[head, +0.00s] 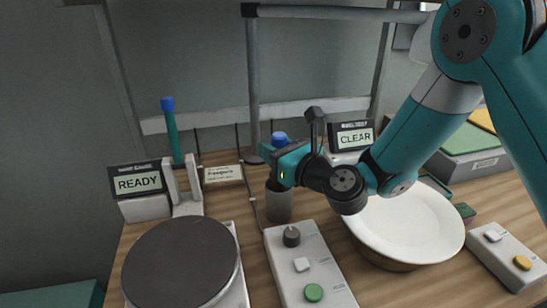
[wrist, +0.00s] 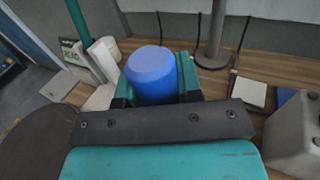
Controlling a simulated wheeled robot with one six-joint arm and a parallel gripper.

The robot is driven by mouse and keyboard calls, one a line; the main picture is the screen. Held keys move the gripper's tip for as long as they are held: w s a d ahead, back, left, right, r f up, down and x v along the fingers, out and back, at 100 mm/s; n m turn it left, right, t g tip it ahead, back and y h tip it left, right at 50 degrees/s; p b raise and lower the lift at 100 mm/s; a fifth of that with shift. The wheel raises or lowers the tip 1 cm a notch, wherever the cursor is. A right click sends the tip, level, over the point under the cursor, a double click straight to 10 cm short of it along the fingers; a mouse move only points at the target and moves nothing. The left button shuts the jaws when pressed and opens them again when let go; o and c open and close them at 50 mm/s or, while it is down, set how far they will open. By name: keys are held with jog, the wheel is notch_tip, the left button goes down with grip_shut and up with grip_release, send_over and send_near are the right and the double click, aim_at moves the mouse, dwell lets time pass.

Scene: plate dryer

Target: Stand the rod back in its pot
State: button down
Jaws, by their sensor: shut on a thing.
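The rod shows as a blue round cap (head: 280,138) just above my gripper (head: 284,162). My gripper is shut around the rod below its cap. In the wrist view the blue cap (wrist: 152,70) sits between the jaws (wrist: 155,90). The rod looks upright. The pot (head: 278,204), a small grey-brown cylinder, stands on the table directly under my gripper. The jaws overlap its rim in the head view. The rod's lower end is hidden, so I cannot tell how far it is inside the pot.
A round dark plate (head: 180,264) lies front left, beside a teal lever with a blue tip (head: 172,130) and a READY display (head: 138,182). A button box (head: 308,265) stands in front of the pot. A white bowl (head: 410,222) is at right. A post (head: 253,80) rises behind.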

jog(key=shift+f, duration=0.15)
jog(key=c, duration=0.8)
grip_release()
